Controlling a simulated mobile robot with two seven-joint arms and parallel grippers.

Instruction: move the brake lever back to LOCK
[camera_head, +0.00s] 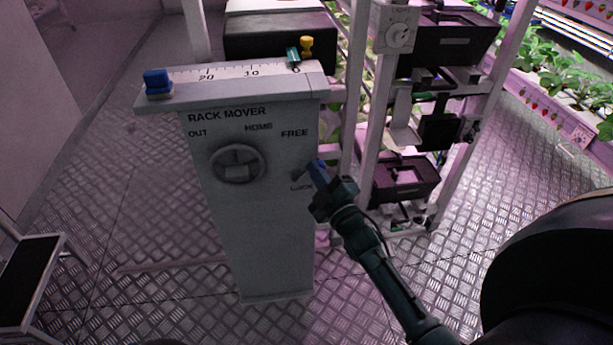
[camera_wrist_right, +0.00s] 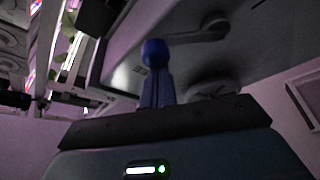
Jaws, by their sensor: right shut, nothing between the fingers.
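The grey rack mover console (camera_head: 255,220) stands at centre, with FREE printed above LOCK at its right side. A grey lever (camera_wrist_right: 198,35) with a round hub shows in the right wrist view and runs left toward a blue ball (camera_wrist_right: 155,52) at the fingertips. I cannot tell whether that ball is the lever's knob. My right gripper (camera_head: 319,174) is at the console's right edge beside LOCK, its blue fingers shut and empty. They hide part of the lever area in the head view; contact is unclear. My left gripper is not in view.
A handwheel (camera_head: 237,163) sits on the console front. Racks with black trays (camera_head: 405,178) stand close on the right. A step stool (camera_head: 30,275) is at the left; floor between is clear.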

